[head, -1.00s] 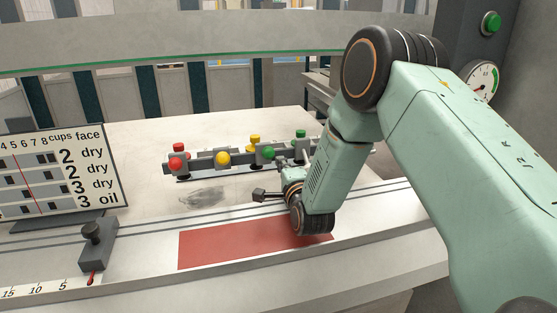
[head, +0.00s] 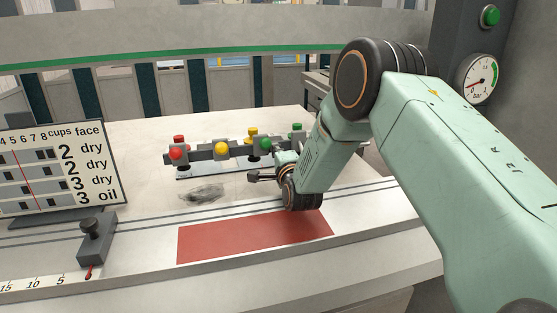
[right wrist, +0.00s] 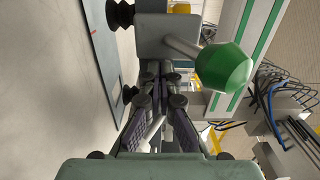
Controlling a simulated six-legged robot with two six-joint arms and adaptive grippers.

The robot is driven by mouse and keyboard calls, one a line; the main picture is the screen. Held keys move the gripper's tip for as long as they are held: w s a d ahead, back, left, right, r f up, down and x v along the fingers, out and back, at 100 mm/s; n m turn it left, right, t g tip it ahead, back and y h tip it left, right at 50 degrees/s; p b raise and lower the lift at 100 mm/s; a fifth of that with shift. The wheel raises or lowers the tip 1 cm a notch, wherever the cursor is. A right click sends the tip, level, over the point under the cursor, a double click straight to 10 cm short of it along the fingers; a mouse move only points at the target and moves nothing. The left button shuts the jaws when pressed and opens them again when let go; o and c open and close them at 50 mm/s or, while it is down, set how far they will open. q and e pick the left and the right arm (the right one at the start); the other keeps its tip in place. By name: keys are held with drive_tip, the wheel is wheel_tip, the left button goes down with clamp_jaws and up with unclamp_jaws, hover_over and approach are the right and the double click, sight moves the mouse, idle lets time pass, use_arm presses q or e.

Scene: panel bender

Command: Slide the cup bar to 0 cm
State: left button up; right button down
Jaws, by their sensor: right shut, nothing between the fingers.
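My right gripper (head: 252,177) is shut and empty, in front of the bar's right half and pointing left. In the right wrist view its fingers (right wrist: 160,78) meet just below the block; I cannot tell whether they touch it. My left gripper is not in view.
A ruler (head: 35,281) and a dark slider block with a knob (head: 93,243) are at the front left. A sign board (head: 85,163) stands behind them. A red mat (head: 250,237) lies at the front. A pressure gauge (head: 477,80) and green button (head: 490,15) are at the right.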

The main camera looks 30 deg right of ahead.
drive_tip(key=b+x, duration=0.7)
drive_tip(key=x, duration=0.3)
drive_tip(key=shift+w+r, duration=0.15)
drive_tip(key=shift+w, duration=0.15)
drive_tip(key=shift+a, duration=0.2)
